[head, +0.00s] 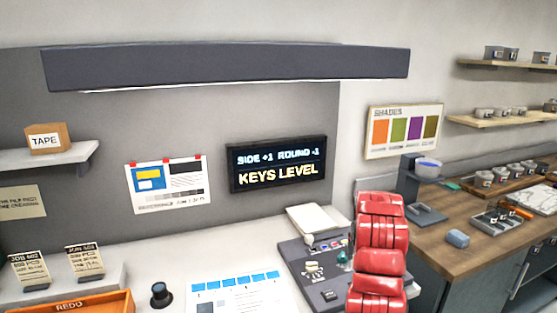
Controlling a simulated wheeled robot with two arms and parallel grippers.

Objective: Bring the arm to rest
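A red, jointed arm of mine (380,255) rises from the bottom edge, right of the middle, and looks like my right arm. It stands upright in front of the dark console (310,265) and hides part of its right side. No gripper fingers show on it. My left arm and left gripper are out of the picture.
A white counter (225,262) holds a printed sheet (238,296), a dark round knob (160,294) and an orange REDO tray (85,303). A wall display (278,164) reads KEYS LEVEL. A wooden bench (470,215) with containers stands right. A dark hood (225,66) hangs above.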

